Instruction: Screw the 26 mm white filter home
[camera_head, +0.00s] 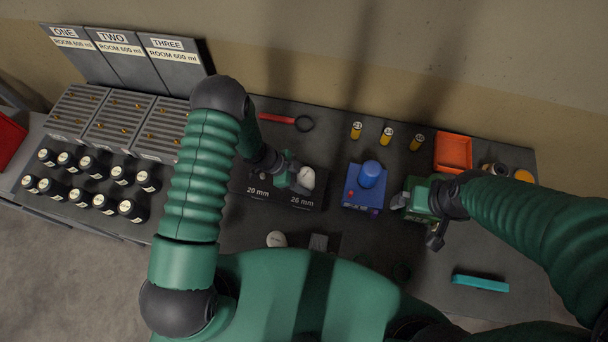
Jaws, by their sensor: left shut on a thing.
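A dark block (268,201) carries the labels 20 mm and 26 mm. My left gripper (295,181) is over its 26 mm end and is shut on a rounded white filter (307,177). The gripper hides part of the filter, and I cannot tell whether it is seated in the block or held above it. My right gripper (402,201) is right of the blue device, apart from the block. Its fingers are too small to tell open from shut.
A blue device (364,187) stands right of the block. Another white round piece (276,239) lies near my body. Several dark bottles (95,168) stand left. A teal bar (481,283) lies front right.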

